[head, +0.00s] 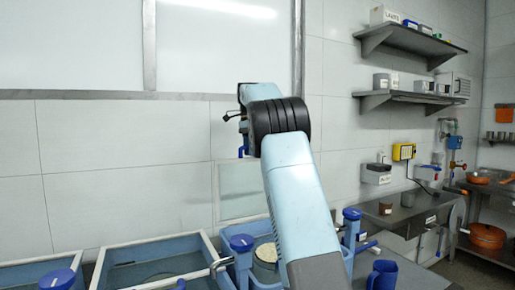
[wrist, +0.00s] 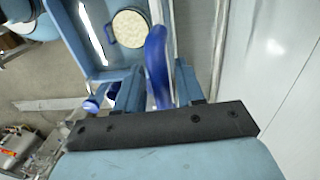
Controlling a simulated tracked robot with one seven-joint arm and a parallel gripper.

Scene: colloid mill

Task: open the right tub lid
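In the wrist view, my gripper (wrist: 159,82) has one finger on each side of a curved blue handle (wrist: 157,55) and appears shut on it, with little gap seen. A thin pale edge runs along the handle, seemingly a lid seen edge-on. In the head view, a pale framed panel (head: 240,192), apparently this lid, stands upright behind the right tub (head: 213,262). My arm hides part of this area and most of my gripper (head: 243,150). The tub is open below, and a round pot with pale contents (wrist: 130,27) shows inside it in the wrist view.
More blue tubs (head: 105,262) stand to the left. A blue knob (head: 242,243) and a blue jug (head: 382,275) are near the right tub. The tiled wall (head: 120,150) is close behind. Shelves (head: 410,42) and a side bench (head: 400,213) are at the right.

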